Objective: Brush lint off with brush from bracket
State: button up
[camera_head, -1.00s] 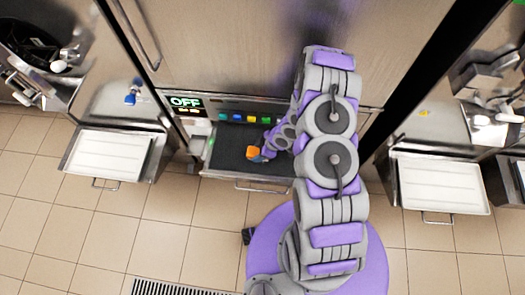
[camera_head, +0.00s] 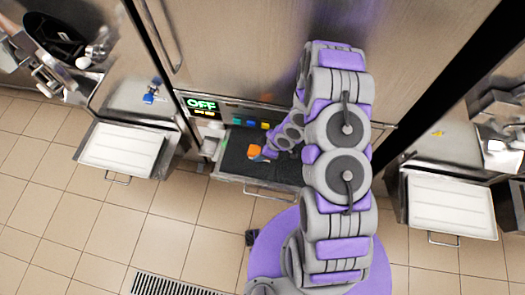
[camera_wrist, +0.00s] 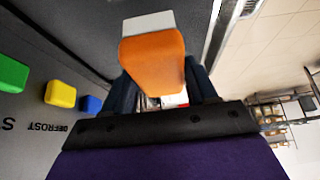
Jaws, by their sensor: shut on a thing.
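My gripper (camera_head: 265,153) is over the dark-floored open drawer (camera_head: 232,163) at the bottom of the middle freezer. It is shut on an orange block with a pale grey end, which I take to be the brush (camera_head: 254,151). In the wrist view the brush (camera_wrist: 153,62) sits between my dark blue fingers (camera_wrist: 160,88), its grey end pointing away from me. Whether the brush touches the drawer floor cannot be told. I cannot make out a bracket or any lint; my arm covers the drawer's right part.
A panel with an OFF display (camera_head: 201,104) and coloured buttons runs above the drawer; the yellow button (camera_wrist: 60,93) is left of my gripper in the wrist view. White trays stand at left (camera_head: 122,150) and right (camera_head: 452,206). The tiled floor in front is mostly clear.

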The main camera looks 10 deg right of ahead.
jog(key=shift+a+r+p, duration=0.2)
jog(key=shift+r, duration=0.35)
jog(key=shift+a+r+p, duration=0.15)
jog(key=shift+a+r, duration=0.05)
jog(key=shift+r, duration=0.3)
jog(key=shift+d+r, duration=0.1)
jog(key=shift+r, duration=0.1)
jog(key=shift+d, duration=0.25)
jog(key=shift+a, duration=0.2)
jog(key=shift+w, duration=0.1)
